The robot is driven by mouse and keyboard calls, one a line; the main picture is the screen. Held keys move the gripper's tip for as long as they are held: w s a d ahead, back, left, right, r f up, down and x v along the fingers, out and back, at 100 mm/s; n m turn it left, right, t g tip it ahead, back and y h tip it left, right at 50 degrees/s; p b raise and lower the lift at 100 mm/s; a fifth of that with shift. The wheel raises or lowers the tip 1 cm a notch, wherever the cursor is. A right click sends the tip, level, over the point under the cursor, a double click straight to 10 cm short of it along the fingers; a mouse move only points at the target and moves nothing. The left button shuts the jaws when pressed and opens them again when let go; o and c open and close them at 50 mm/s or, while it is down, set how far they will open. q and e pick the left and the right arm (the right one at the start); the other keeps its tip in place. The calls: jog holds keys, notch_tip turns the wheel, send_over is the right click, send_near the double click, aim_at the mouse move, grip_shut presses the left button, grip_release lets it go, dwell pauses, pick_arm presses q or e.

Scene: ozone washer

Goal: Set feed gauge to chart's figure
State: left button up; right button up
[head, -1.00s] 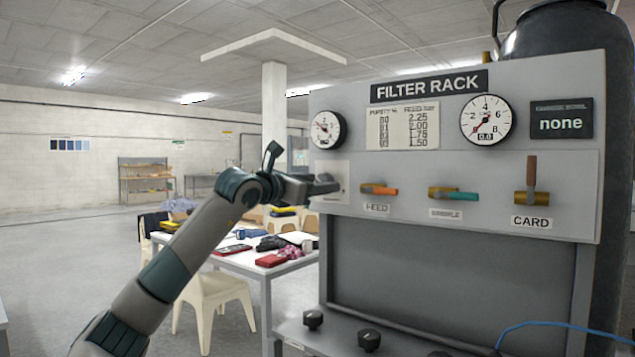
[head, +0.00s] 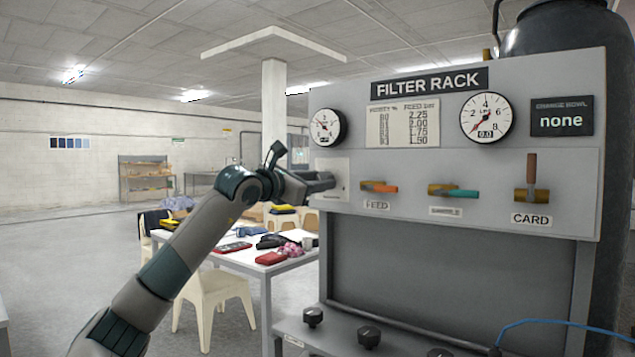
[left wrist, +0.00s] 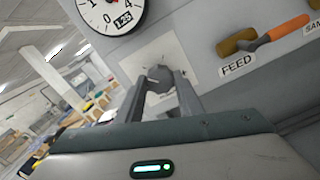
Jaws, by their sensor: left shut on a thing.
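The feed gauge (head: 325,128) is the small round dial at the left of the filter rack panel. In the left wrist view the dial (left wrist: 112,8) is cut off at the top, and its small readout appears to show 1.25. Below it, a dark round knob (left wrist: 160,76) sits on a pale plate (left wrist: 195,58). My left gripper (head: 328,181) is shut on this knob, one finger on each side. The chart (head: 403,125) lists purity against feed figures: 2.25, 2.00, 1.75 and 1.50; its purity column is blurred. My right gripper is out of view.
FEED (head: 379,188), sample (head: 454,191) and CARD (head: 532,180) valve levers stand to the right of the knob. A larger gauge (head: 487,118) reads 0.0, and a display (head: 562,117) reads "none". A cluttered white table (head: 245,262) and chairs stand behind my arm.

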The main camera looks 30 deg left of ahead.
pick_arm(q)
jog(key=shift+m+p, duration=0.45)
jog(key=shift+m, duration=4.15)
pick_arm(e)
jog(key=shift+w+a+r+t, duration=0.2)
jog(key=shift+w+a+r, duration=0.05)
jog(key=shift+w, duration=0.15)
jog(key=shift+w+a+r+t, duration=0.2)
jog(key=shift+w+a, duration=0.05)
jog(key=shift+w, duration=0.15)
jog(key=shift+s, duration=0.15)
pick_arm(q)
jog(key=o, duration=1.1)
jog(key=shift+c, duration=0.2)
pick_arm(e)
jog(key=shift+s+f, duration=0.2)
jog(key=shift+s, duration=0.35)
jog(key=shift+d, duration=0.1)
